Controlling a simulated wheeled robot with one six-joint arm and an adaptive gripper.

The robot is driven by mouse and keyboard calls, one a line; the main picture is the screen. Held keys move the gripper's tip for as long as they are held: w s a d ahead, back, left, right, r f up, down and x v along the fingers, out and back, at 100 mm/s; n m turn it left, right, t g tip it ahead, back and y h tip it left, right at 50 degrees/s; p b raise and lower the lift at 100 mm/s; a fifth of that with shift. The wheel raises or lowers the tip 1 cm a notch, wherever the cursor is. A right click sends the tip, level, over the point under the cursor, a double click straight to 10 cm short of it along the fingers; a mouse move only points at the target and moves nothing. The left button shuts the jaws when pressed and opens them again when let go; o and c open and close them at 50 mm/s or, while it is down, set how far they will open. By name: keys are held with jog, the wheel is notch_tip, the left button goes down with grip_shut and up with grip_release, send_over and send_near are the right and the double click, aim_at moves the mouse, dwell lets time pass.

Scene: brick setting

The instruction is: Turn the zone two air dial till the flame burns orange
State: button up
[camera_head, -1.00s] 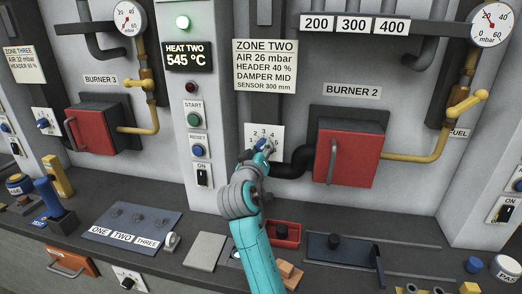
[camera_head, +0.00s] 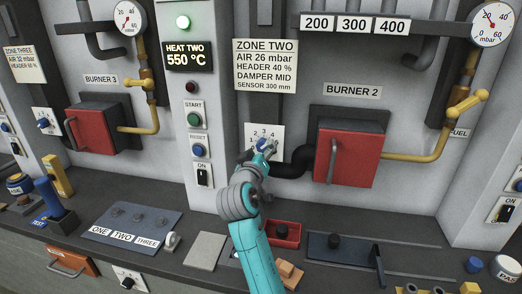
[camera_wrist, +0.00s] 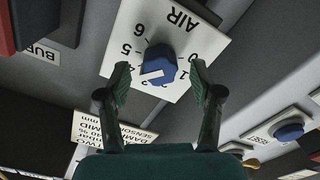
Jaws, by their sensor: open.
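The zone two air dial is a blue knob (camera_wrist: 158,63) on a white plate (camera_wrist: 176,30) marked AIR and numbered 0 to 6. Its white pointer faces the low numbers, around 2 to 3. In the wrist view my gripper (camera_wrist: 159,68) is open, one finger on each side of the knob, with gaps visible. In the head view my gripper (camera_head: 265,152) reaches up to the plate (camera_head: 251,130) and partly covers the knob (camera_head: 261,144). The red burner 2 door (camera_head: 345,155) is closed, and no flame is visible.
The zone two card (camera_head: 265,67) reads AIR 26 mbar. A display (camera_head: 188,57) reads HEAT TWO 550 °C. A black pipe (camera_head: 292,165) runs close right of the dial plate. Below are a red tray (camera_head: 291,236) and a grey plate (camera_head: 205,251) on the counter.

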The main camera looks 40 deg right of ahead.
jog(key=v, duration=1.1)
jog(key=shift+a, duration=0.15)
jog(key=shift+s, duration=0.15)
jog(key=s+a+f+n+t+y, duration=0.1)
jog(key=s+a+f+n+y, duration=0.1)
jog(key=f, duration=0.5)
jog(key=s+a+f+n+t+y, duration=0.1)
jog(key=s+a+f+n+y, duration=0.1)
jog(key=f, duration=0.5)
jog(key=s+a+f+n+t+y, duration=0.2)
jog(key=s+a+f+y, duration=0.1)
jog(key=f, duration=0.4)
jog(key=shift+s+a+f+y, duration=0.15)
jog(key=shift+s+a+y, duration=0.25)
jog(key=shift+s+a, duration=0.35)
jog(key=s+a+f+y, duration=0.2)
jog(key=s+f, duration=0.1)
jog(key=s, duration=0.4)
jog(key=s+a+f+y, duration=0.2)
jog(key=s+a+f, duration=0.1)
jog(key=s, duration=0.5)
jog(key=s+a+f+y, duration=0.2)
jog(key=s, duration=0.5)
jog(key=s+a+r+m, duration=0.1)
jog(key=s+r, duration=0.2)
jog(key=s, duration=0.8)
jog(key=shift+s+m, duration=0.35)
jog(key=shift+m, duration=0.05)
